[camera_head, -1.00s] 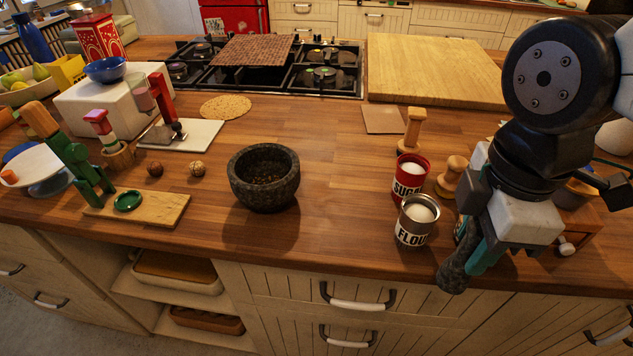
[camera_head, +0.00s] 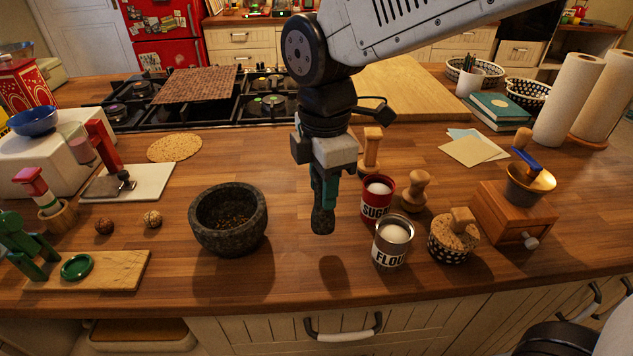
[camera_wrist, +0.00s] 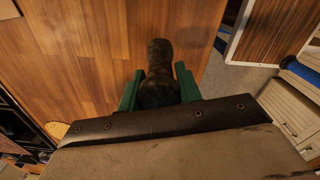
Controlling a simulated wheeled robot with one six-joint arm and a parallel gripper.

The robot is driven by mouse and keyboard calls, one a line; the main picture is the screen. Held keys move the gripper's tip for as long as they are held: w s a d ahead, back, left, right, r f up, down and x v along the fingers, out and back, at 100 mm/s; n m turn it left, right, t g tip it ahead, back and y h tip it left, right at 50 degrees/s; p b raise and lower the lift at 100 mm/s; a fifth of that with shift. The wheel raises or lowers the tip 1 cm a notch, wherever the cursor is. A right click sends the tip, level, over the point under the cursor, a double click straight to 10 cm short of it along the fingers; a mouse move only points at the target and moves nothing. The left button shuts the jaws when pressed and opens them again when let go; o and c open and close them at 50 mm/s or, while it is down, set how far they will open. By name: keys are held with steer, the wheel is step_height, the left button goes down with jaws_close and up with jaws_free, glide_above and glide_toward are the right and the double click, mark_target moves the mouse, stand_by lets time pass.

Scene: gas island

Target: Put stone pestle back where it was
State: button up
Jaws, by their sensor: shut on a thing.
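My gripper (camera_head: 322,187) is shut on the dark stone pestle (camera_head: 322,218), which hangs upright below the fingers above the wooden counter, with its shadow on the wood below. In the wrist view the pestle (camera_wrist: 159,60) sits between the green fingers of my gripper (camera_wrist: 160,90). The dark stone mortar (camera_head: 229,222) stands on the counter to the left of my gripper, with small bits inside. My gripper is beside the mortar, not over it.
The flour tin (camera_head: 391,243) and sugar tin (camera_head: 377,198) stand just right of the pestle. A wooden stamp (camera_head: 414,192) and a coffee grinder (camera_head: 514,215) stand farther right. A wooden board (camera_head: 120,271) lies at left. Bare counter lies between mortar and tins.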

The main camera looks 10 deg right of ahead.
steer(key=w+f, duration=0.4)
steer(key=w, duration=0.2)
steer(key=shift+f, duration=0.15)
steer(key=o, duration=1.2)
step_height(320, 180, up, 12)
steer(key=s+d+m, duration=0.9)
steer(key=d+m, duration=0.1)
steer(key=d, duration=0.4)
steer(key=s+d+f+m, duration=0.2)
steer(key=s+d+m, duration=0.1)
steer(key=s+m, duration=0.2)
steer(key=s+d+f+m+t, duration=0.1)
steer(key=s+d+f+m, duration=0.1)
steer(key=s+d+m, duration=0.2)
steer(key=shift+s+f+m, duration=0.3)
steer(key=shift+s+m, duration=0.5)
steer(key=shift+m, duration=0.3)
